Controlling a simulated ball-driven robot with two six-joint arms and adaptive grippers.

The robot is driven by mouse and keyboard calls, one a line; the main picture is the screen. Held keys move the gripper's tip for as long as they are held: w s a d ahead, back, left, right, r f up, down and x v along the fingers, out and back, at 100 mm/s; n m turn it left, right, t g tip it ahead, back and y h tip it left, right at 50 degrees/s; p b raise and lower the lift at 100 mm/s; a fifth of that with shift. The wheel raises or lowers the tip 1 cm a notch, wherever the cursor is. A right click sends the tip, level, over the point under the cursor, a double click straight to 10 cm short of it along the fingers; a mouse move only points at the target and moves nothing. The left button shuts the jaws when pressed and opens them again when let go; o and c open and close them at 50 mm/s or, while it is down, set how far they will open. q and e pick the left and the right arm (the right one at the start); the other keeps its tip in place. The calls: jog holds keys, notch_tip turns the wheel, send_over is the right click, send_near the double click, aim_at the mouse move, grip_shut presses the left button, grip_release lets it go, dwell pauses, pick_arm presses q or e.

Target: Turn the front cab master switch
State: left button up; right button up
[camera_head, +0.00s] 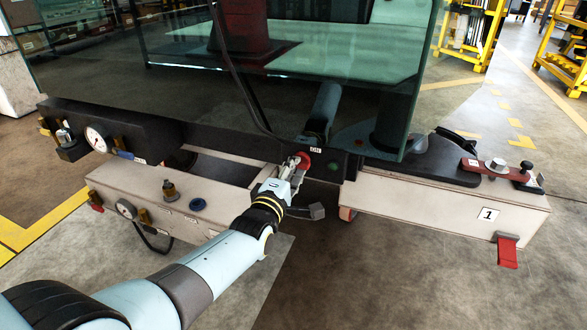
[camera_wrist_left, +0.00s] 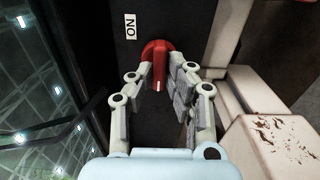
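The master switch is a red round knob (camera_head: 303,160) on the dark front panel under the cab glass. It also shows in the left wrist view (camera_wrist_left: 158,63), with a raised grip bar carrying a pale mark. A white ON label (camera_wrist_left: 130,26) sits beside it. My left gripper (camera_head: 296,168) is at the knob. In the left wrist view its two fingers (camera_wrist_left: 160,78) are spread, one on each side of the grip bar, with a gap visible between them. Whether a fingertip touches the knob cannot be told. My right gripper is not in view.
A green button (camera_head: 332,165) is right of the knob on the panel. The cab's large glass pane (camera_head: 150,60) stands just above. Pressure gauges (camera_head: 97,138) and a beige step (camera_head: 120,175) are at left. A beige box marked 1 (camera_head: 440,205) is at right.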

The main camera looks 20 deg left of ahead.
pick_arm(q)
jog(key=o, duration=0.3)
jog(key=shift+s, duration=0.1)
jog(key=s, duration=1.2)
jog(key=shift+a, duration=0.2)
